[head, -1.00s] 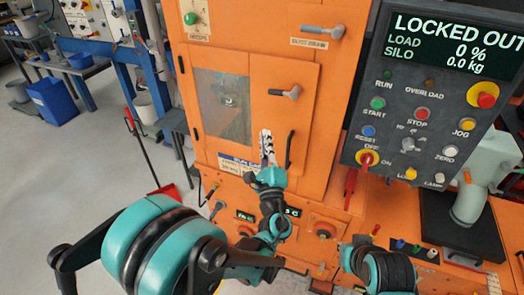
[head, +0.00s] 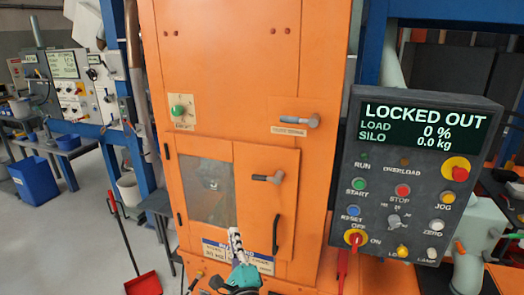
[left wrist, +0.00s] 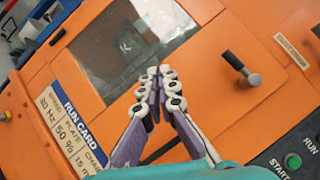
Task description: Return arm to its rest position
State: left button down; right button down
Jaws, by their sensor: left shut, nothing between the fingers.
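My left gripper (head: 235,243) shows at the bottom middle of the head view, in front of the orange elevator housing (head: 200,110). In the left wrist view its two fingers (left wrist: 157,90) are together with nothing between them. They point at the door with the dark window (head: 205,190), next to the run card (head: 237,254). I cannot tell from the picture how far the fingertips are from the door. The teal wrist shows below the fingers; the rest of the left arm is out of the head view. My right gripper is not in view.
The control panel (head: 425,175) at right reads LOCKED OUT. The door has a latch handle (head: 267,179) and a dark pull bar (head: 277,235). A red dustpan (head: 141,283) stands on the floor at left. A blue bin (head: 35,180) and benches are farther left.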

pick_arm(q)
jog(key=s+a+f+n+g+y, duration=0.1)
jog(key=s+a+f+n+g, duration=0.25)
jog(key=a+n, duration=0.3)
jog(key=s+a+f+n+g+y, duration=0.1)
jog(key=s+a+f+n+g, duration=0.15)
jog(key=a+n+g, duration=0.4)
jog(key=s+d+f+n+g+h, duration=0.1)
jog(key=s+d+f+n+h, duration=0.1)
jog(key=s, duration=0.6)
jog(key=s+d+f+n+g+h, duration=0.1)
jog(key=s+f+n+g+h, duration=0.1)
jog(key=s+n+h, duration=0.3)
jog(key=s+f, duration=0.1)
jog(key=s, duration=0.2)
jog(key=shift+d+f, duration=0.3)
jog(key=shift+d, duration=0.05)
